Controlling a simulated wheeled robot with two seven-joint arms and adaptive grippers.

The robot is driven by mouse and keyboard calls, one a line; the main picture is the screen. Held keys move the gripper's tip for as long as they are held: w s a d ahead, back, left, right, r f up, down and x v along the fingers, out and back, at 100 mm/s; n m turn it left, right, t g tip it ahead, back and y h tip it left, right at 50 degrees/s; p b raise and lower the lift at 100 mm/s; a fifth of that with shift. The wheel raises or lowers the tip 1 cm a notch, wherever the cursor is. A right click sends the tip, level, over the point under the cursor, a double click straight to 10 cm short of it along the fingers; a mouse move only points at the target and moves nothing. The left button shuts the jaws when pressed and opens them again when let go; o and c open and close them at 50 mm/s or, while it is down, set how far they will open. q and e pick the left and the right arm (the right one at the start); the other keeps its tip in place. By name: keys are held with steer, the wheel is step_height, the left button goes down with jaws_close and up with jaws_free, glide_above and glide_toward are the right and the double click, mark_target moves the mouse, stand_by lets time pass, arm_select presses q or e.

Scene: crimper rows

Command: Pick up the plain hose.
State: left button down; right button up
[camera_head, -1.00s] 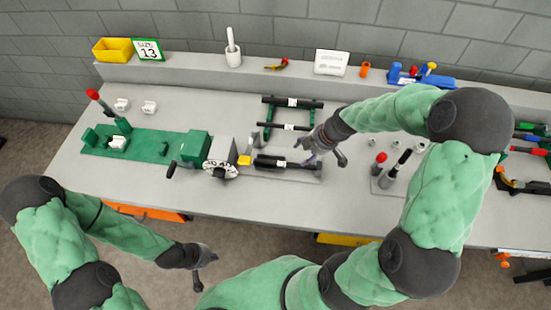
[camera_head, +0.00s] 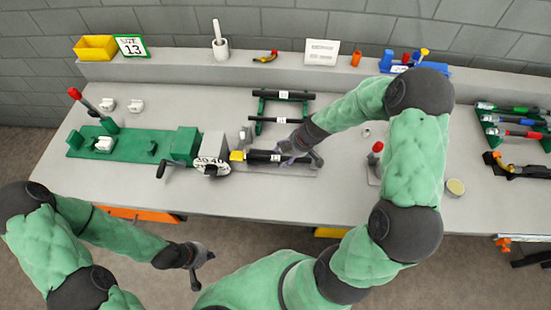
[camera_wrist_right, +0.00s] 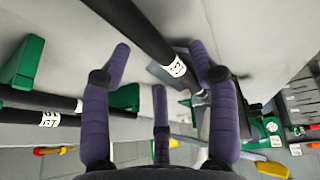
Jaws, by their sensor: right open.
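Two black hoses with white labels lie across a green rack: a thick one (camera_head: 290,95) at the back and a thinner one (camera_head: 262,119) in front. A third black hose (camera_head: 262,156) with a label lies on a grey tray beside the crimper; I cannot tell for sure which is the plain one. My right gripper (camera_head: 303,152) is at this third hose's right end. In the right wrist view, my right gripper (camera_wrist_right: 160,62) is open, and a labelled black hose (camera_wrist_right: 143,32) passes between its fingers, with no visible grip. My left gripper (camera_head: 203,272) is open and empty in front of the bench.
The crimper (camera_head: 211,150) with its crank stands left of the tray. A red-knobbed post (camera_head: 377,148) stands right of my right gripper. A yellow bin (camera_head: 95,47) and the size 13 sign (camera_head: 131,46) stand on the back ledge. The bench front is mostly clear.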

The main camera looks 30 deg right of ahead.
steer(key=shift+x, duration=0.9)
steer(key=shift+d, duration=0.1)
jaws_close()
steer(key=shift+r, duration=0.15)
